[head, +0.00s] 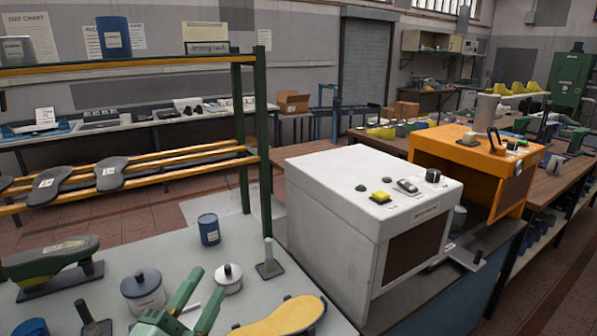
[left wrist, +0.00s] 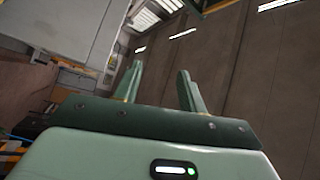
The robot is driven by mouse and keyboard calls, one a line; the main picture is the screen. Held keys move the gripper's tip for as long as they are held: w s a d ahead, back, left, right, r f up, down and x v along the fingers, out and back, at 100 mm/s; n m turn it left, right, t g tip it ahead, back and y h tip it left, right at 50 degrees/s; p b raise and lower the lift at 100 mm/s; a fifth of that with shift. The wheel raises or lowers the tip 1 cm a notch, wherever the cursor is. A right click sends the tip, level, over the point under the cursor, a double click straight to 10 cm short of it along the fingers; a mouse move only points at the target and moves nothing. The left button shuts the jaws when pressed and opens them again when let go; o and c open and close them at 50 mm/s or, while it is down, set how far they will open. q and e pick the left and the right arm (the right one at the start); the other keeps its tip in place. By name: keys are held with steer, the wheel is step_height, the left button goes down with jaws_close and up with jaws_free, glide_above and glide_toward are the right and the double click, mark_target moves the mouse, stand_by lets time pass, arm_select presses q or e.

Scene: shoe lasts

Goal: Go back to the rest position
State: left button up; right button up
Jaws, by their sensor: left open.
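My left gripper (head: 198,297) shows at the bottom of the head view, above the grey table (head: 170,240). Its two green fingers stand apart with nothing between them. In the left wrist view the open fingers (left wrist: 157,88) point up toward the wall and ceiling, also empty. My right gripper does not show in either view.
Near my left gripper are a white-lidded jar (head: 229,279), a larger jar (head: 143,291), a yellow sole (head: 284,316), a blue can (head: 209,229) and a dark stand (head: 268,262). A white machine (head: 335,220) stands right. A green-posted rack (head: 263,140) rises behind.

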arm_select(q)
steer(key=s+a+f+n+g+y, duration=0.45)
steer(key=a+f+n+y, duration=0.3)
steer(key=a+f, duration=0.2)
steer(key=s+a+f+n+g+y, duration=0.1)
steer(key=s+a+f+g+y, duration=0.15)
steer(key=s+f+g, duration=0.35)
steer(key=s+a+f+n+g+y, duration=0.1)
steer(key=s+a+f+g, duration=0.2)
steer(key=s+f, duration=0.5)
steer(key=s+d+f+g+h, duration=0.1)
steer(key=s+d+f+h, duration=0.15)
steer(key=f, duration=1.05)
steer(key=s+d+f+g+h, duration=0.1)
steer(key=s+d+f+g, duration=0.15)
steer(key=f, duration=1.05)
steer(key=s+f+n+g, duration=0.1)
steer(key=s+f, duration=0.6)
steer(key=s, duration=0.2)
steer(key=s+f+n+g+h, duration=0.1)
steer(key=s+f+n, duration=0.1)
steer(key=s+f, duration=0.4)
steer(key=s, duration=0.4)
steer(key=shift+a+f, duration=0.25)
steer(key=shift+f, duration=0.15)
